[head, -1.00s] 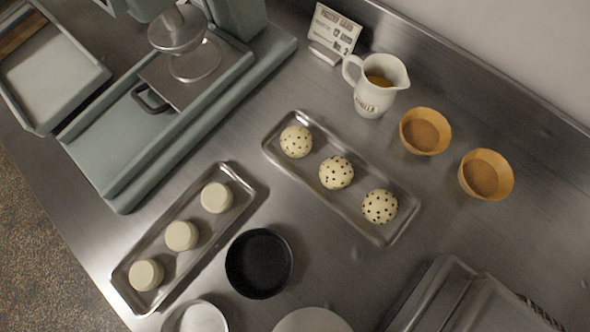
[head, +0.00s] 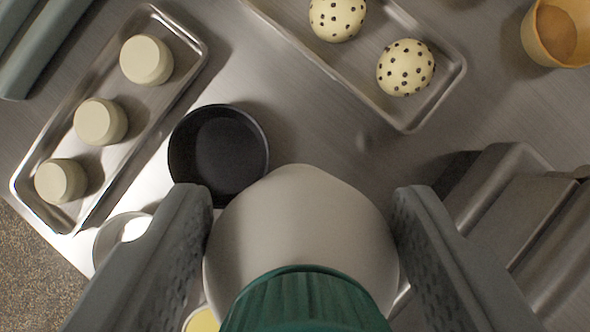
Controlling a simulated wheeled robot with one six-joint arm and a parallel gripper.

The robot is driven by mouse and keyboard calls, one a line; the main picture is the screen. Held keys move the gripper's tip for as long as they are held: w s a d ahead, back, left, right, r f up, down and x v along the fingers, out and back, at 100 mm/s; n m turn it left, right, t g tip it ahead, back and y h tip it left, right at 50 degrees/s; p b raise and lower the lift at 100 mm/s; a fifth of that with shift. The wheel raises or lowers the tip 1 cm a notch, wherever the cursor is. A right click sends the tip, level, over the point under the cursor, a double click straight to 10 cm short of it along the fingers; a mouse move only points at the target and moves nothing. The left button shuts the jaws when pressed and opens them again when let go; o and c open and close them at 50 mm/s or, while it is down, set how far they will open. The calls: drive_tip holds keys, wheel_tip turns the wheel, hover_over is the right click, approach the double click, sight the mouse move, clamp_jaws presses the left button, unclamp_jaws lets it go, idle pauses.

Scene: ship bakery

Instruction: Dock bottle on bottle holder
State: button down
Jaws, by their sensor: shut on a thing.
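The bottle (head: 300,215) is pale grey-white with a ribbed green cap (head: 300,305), seen from above at the lower middle. My gripper (head: 305,200) is shut on it, one dark finger on each side. A round black open-topped cup (head: 218,155), which looks like the bottle holder, stands on the steel counter just up and left of the bottle. Its inside looks empty. The bottle's far edge comes close to the cup's rim in the picture; whether they touch I cannot tell. The bottle's base is hidden.
A tray (head: 190,35) with three pale round cakes lies at left. Another tray (head: 405,125) with speckled buns lies at the top. An orange cup (head: 535,45) stands upper right. A grey metal block (head: 500,190) is at right. A pale round dish (head: 105,238) is partly behind my left finger.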

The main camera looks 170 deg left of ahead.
drive_tip(key=shift+f, duration=3.7)
drive_tip(key=shift+c, duration=2.4)
unclamp_jaws()
drive_tip(key=v, duration=1.2)
drive_tip(key=shift+s, duration=0.1)
